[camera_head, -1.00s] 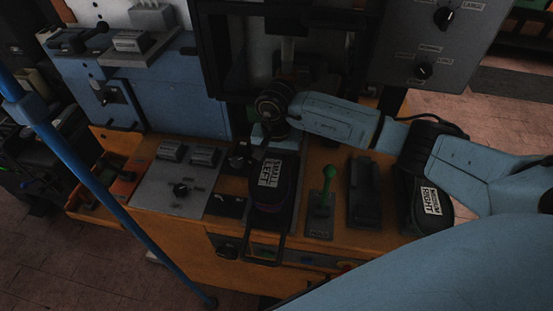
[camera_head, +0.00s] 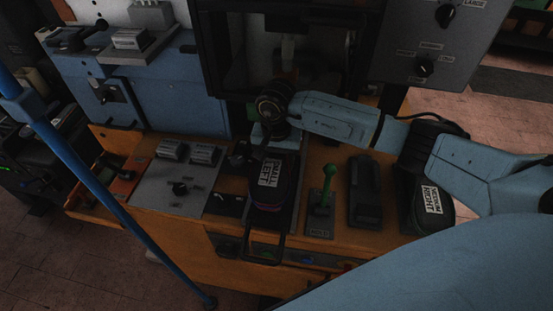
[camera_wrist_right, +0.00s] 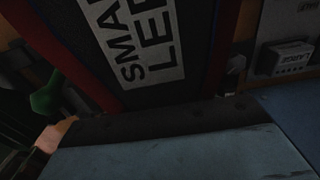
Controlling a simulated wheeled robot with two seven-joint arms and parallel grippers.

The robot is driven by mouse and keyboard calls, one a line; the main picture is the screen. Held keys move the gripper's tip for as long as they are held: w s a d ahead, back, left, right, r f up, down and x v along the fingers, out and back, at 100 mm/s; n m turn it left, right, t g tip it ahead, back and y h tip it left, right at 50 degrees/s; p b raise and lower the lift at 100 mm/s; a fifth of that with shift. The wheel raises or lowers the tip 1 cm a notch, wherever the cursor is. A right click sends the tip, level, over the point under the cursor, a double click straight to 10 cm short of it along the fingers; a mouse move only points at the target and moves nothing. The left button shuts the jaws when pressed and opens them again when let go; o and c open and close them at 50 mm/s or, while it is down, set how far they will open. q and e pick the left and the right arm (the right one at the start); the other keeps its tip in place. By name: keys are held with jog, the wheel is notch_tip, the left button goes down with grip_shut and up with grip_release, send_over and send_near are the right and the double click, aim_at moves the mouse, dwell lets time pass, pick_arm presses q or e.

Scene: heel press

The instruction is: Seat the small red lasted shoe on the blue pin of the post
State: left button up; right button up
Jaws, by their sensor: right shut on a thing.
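A dark shoe form labelled SMALL LEFT (camera_head: 268,190) lies label up at the front of the orange bench. Red edging shows along its sides in the right wrist view (camera_wrist_right: 150,45). My right gripper (camera_head: 264,137) comes down at the far end of this shoe and is shut on it; the fingertips are largely hidden in shadow. I cannot make out the post or its blue pin in these views. My left gripper is not in view.
A dark press opening (camera_head: 285,60) stands behind my right gripper. A green-handled lever (camera_head: 328,185) and a black form labelled MEDIUM RIGHT (camera_head: 430,205) are to the right. A grey switch panel (camera_head: 175,185) and a thin blue pole (camera_head: 100,190) are to the left.

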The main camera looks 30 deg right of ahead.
jog(key=shift+f+b, duration=0.4)
jog(key=shift+b, duration=0.05)
jog(key=o, duration=1.3)
jog(key=shift+c, duration=0.2)
notch_tip(320, 180, up, 13)
jog(key=shift+r+b, duration=0.2)
jog(key=shift+b, duration=0.55)
jog(key=shift+s+f, duration=0.1)
jog(key=shift+s, duration=0.05)
